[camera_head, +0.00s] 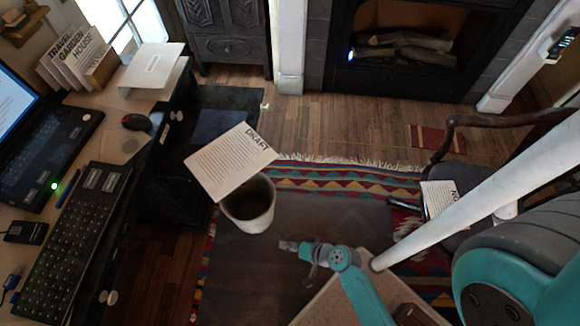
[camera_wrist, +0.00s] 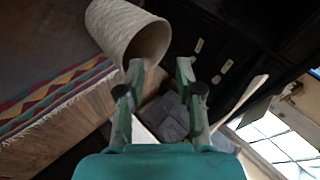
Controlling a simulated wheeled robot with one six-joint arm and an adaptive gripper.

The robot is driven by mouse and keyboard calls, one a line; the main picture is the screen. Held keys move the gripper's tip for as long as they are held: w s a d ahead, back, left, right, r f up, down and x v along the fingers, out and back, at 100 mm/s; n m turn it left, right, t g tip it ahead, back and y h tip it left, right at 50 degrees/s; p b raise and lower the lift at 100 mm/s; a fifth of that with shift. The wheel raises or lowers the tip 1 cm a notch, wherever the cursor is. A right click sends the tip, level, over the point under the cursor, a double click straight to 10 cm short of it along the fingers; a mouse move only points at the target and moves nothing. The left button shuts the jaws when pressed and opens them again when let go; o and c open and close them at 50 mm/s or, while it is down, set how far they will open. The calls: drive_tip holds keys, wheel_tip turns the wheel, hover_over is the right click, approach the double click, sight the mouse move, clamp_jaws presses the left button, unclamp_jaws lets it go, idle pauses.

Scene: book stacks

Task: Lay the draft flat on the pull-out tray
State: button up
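The draft (camera_head: 229,163), a white printed sheet marked DRAFT, lies tilted across the picture in the head view. Its lower right part overlaps the rim of a pale waste basket (camera_head: 249,208); I cannot tell whether they touch. A dark flat surface (camera_head: 220,124) shows beside the desk, behind the draft; it may be the pull-out tray, but it is too dark to be sure. My gripper (camera_head: 285,245) is right of and below the basket in the head view, apart from the draft. In the wrist view my gripper (camera_wrist: 160,72) has its fingers spread, with nothing clearly held.
The desk at left holds a keyboard (camera_head: 75,243), a laptop, a red mouse (camera_head: 136,122), books (camera_head: 78,58) and a white stand (camera_head: 153,70). A chair (camera_head: 500,185) at right carries another sheet (camera_head: 440,197). The basket also shows in the wrist view (camera_wrist: 125,30). A patterned rug covers the floor.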

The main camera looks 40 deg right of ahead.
drive_tip(key=w+d+r+t+y, duration=0.2)
drive_tip(key=w+d+r, duration=0.3)
drive_tip(key=w+d, duration=0.3)
drive_tip(key=w+d+r+m+t+y, duration=0.1)
drive_tip(key=w+d+r+t+y, duration=0.2)
drive_tip(key=w+d+r+y, duration=0.2)
drive_tip(key=w+d, duration=0.3)
drive_tip(key=w, duration=0.1)
drive_tip(key=shift+w+d+r+m+t, duration=0.3)
drive_tip(key=shift+w+d, duration=0.05)
drive_tip(key=shift+w, duration=0.1)
